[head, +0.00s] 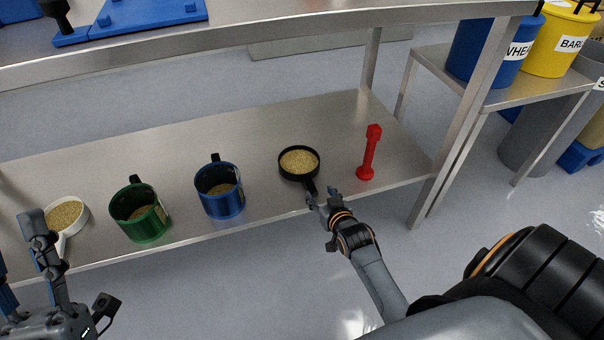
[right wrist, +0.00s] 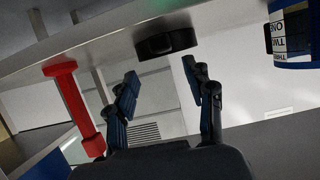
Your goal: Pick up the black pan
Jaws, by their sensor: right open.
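The black pan (head: 285,173) sits on the steel lower shelf, holding tan grain. Its handle points toward the shelf's front edge. My right gripper (head: 321,196) is open and empty at that edge, close to the handle's end; I cannot tell whether they touch. In the right wrist view the dark pan (right wrist: 167,42) shows beyond and above the spread fingers of the right gripper (right wrist: 161,88), with nothing between them. My left gripper (head: 42,238) is at the lower left, in front of the white pan; its jaw opening is unclear.
A red upright tool (head: 369,153) stands right of the pan. A blue mug (head: 222,206), a green mug (head: 145,226) and a white pan (head: 83,216) stand to its left.

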